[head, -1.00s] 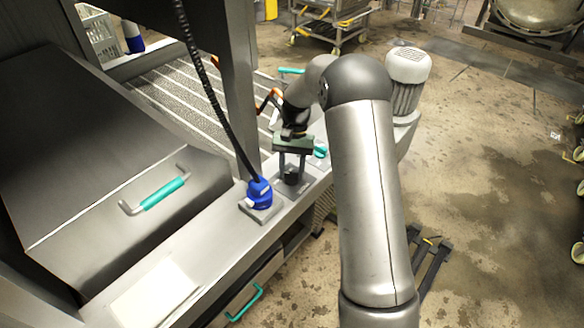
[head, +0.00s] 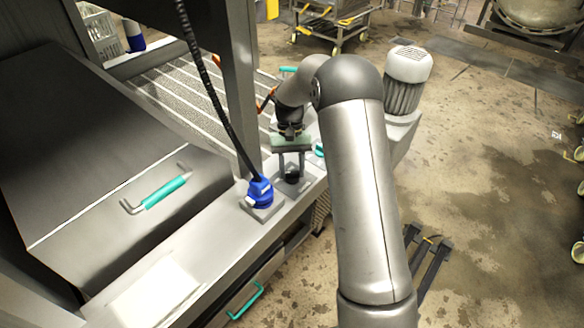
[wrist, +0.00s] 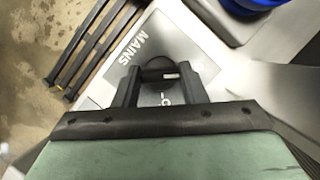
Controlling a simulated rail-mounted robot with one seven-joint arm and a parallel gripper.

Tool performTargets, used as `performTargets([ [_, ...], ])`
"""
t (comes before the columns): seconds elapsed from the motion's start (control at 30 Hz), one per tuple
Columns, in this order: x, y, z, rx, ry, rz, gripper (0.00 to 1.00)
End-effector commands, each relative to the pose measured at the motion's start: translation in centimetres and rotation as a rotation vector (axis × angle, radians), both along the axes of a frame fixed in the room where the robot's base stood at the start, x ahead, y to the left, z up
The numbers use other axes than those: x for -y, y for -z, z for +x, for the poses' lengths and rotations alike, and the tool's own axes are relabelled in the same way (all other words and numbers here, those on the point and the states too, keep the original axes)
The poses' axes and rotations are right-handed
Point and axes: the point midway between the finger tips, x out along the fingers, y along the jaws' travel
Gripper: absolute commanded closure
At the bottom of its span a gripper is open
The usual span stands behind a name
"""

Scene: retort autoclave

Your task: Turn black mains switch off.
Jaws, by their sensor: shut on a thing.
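The black mains switch (head: 292,178) sits on a grey plate on the steel ledge, right of the blue socket. In the wrist view the dark round knob (wrist: 158,70) shows between the fingers, on a plate marked "MAINS" (wrist: 134,51). A short white line shows on the knob. My gripper (head: 292,170) points down over the switch, a finger on each side. In the wrist view my gripper (wrist: 160,76) is shut on the knob. The fingers and palm hide part of the plate and its lettering, so I cannot read the switch position.
A blue plug and socket (head: 260,193) with a black coiled cable stand close left of the switch. A steel post (head: 236,80) rises behind. A lid with a teal handle (head: 163,193) lies left. A bare ledge stretch runs toward the front left.

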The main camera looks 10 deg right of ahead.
Motion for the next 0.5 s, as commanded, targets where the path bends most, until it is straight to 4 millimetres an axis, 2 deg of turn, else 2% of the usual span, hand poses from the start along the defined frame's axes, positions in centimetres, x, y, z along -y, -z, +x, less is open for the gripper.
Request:
performTargets([
  [0.07,0.01,-0.12,0.12,0.004,-0.002,0.0,0.85],
  [0.1,0.01,-0.12,0.11,0.004,-0.002,0.0,0.51],
  [0.13,0.0,-0.12,0.11,0.004,-0.001,0.0,0.42],
  [0.17,0.01,-0.11,0.1,0.004,-0.001,0.0,0.4],
  [0.5,0.02,-0.41,0.22,0.002,0.0,0.0,0.4],
])
